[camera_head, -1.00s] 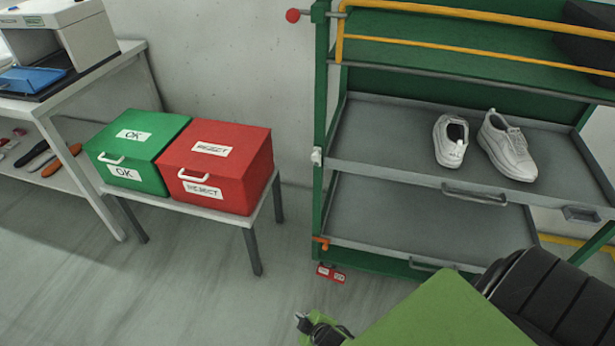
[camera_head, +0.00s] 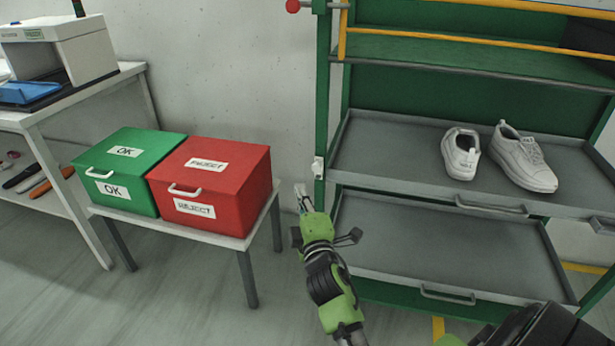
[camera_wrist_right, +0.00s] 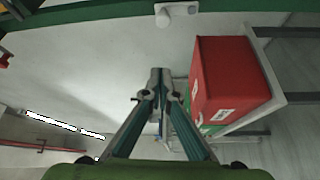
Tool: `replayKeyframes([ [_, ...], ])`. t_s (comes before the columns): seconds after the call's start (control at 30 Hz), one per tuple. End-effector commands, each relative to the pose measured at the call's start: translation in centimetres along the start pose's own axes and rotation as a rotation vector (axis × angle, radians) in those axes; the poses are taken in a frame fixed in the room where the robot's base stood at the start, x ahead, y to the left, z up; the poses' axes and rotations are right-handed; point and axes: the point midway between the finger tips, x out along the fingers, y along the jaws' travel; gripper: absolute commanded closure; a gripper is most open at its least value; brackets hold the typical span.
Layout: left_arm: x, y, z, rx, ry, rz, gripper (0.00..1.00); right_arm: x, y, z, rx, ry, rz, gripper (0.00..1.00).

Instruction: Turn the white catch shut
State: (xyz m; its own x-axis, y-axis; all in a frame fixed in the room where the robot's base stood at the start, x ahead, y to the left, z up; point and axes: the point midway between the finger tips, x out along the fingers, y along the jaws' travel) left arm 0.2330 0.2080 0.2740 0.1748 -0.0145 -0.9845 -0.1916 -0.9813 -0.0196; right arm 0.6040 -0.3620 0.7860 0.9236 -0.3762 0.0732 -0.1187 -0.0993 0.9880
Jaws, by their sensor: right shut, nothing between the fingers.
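The white catch (camera_head: 318,167) is a small piece on the rack's green left post, at the height of the upper grey tray. It also shows at the top of the right wrist view (camera_wrist_right: 176,14), on the green post. My right gripper (camera_head: 301,188) is just below and left of the catch, apart from it. Its fingers are shut and empty, and in the right wrist view the fingertips (camera_wrist_right: 157,74) sit below the catch in the picture. My left gripper is not in view.
The green rack holds an upper grey tray (camera_head: 385,165) with two white shoes (camera_head: 525,160) and an empty lower tray (camera_head: 440,245). A red REJECT box (camera_head: 230,170) and a green OK box (camera_head: 125,165) stand on a low table to the left. A red knob (camera_head: 293,6) is above.

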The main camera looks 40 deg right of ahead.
Motion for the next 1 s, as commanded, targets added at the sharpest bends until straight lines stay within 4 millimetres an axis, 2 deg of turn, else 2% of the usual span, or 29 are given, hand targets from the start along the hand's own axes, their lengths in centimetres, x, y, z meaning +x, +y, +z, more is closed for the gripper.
replayKeyframes([
  [0.17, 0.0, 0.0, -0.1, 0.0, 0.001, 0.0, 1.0, 1.9, 0.1, 0.0, -0.001, 0.001, 0.002, 1.0],
  [0.5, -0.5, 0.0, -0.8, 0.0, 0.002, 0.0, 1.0, 8.7, 0.0, 0.0, 0.001, 0.0, 0.002, 1.0],
  [0.6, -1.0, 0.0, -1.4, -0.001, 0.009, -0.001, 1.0, 10.2, 0.0, 0.1, 0.001, 0.0, 0.0, 1.0],
  [0.63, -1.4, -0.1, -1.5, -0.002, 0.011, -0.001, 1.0, 9.8, -0.1, 0.9, -0.002, -0.001, -0.002, 1.0],
  [0.8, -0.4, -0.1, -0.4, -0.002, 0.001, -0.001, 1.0, 8.9, 0.0, 2.8, -0.002, 0.0, -0.001, 1.0],
  [1.0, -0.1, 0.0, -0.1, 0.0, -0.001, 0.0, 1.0, 8.6, 0.0, 3.8, 0.001, 0.0, -0.001, 1.0],
])
